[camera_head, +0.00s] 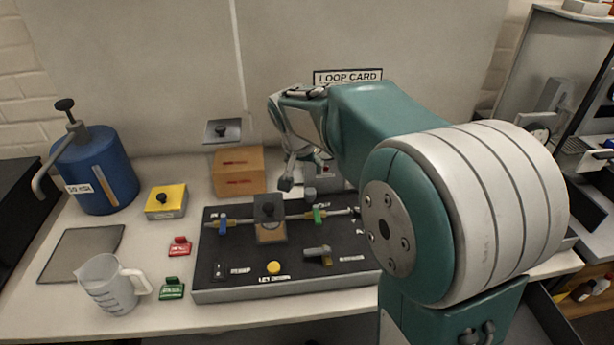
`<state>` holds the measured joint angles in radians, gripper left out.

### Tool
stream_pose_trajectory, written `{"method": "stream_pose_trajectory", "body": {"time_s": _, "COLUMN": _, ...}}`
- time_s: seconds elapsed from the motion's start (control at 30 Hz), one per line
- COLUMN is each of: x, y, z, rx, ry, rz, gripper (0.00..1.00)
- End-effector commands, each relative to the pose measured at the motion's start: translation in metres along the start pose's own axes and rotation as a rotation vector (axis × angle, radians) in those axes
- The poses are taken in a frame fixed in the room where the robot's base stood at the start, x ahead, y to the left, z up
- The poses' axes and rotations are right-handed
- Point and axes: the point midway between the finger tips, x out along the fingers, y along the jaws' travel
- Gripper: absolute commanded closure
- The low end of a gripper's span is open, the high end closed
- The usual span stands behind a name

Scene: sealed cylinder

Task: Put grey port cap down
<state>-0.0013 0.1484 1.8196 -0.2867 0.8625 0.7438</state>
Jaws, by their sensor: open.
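Two grey square plates with dark knobs are in view, and I cannot tell which is the grey port cap. One grey plate (270,232) is on the black panel below my gripper, beside the pipe fittings. The other grey plate (216,138) shows above and behind the orange-brown box (238,180). My gripper (289,181) is open over the back edge of the panel, above and slightly right of the panel's plate. It appears apart from both plates. My arm hides much of the gripper, so one finger is mostly what shows.
The black panel (225,278) holds a yellow button (273,268), a switch and labels. A blue tank (105,170), yellow block (160,212), grey mat (82,252), measuring jug (110,285), and red (180,250) and green (172,291) tags stand left. My arm covers the right side.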

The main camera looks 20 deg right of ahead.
Motion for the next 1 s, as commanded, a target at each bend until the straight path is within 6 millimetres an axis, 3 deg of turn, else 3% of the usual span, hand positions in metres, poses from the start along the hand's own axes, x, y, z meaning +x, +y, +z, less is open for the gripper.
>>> {"method": "stream_pose_trajectory", "body": {"time_s": 0.17, "x": -0.02, "y": 0.008, "z": 0.011, "rx": -0.03, "ry": 0.004, "rz": -0.018, "gripper": 0.25}}
{"method": "stream_pose_trajectory", "body": {"time_s": 0.4, "x": -0.065, "y": 0.037, "z": 0.057, "rx": -0.15, "ry": 0.014, "rz": -0.078, "gripper": 0.25}}
{"method": "stream_pose_trajectory", "body": {"time_s": 0.6, "x": -0.093, "y": 0.062, "z": 0.1, "rx": -0.257, "ry": 0.028, "rz": -0.129, "gripper": 0.25}}
{"method": "stream_pose_trajectory", "body": {"time_s": 1.0, "x": -0.116, "y": 0.105, "z": 0.192, "rx": -0.47, "ry": 0.079, "rz": -0.228, "gripper": 0.25}}
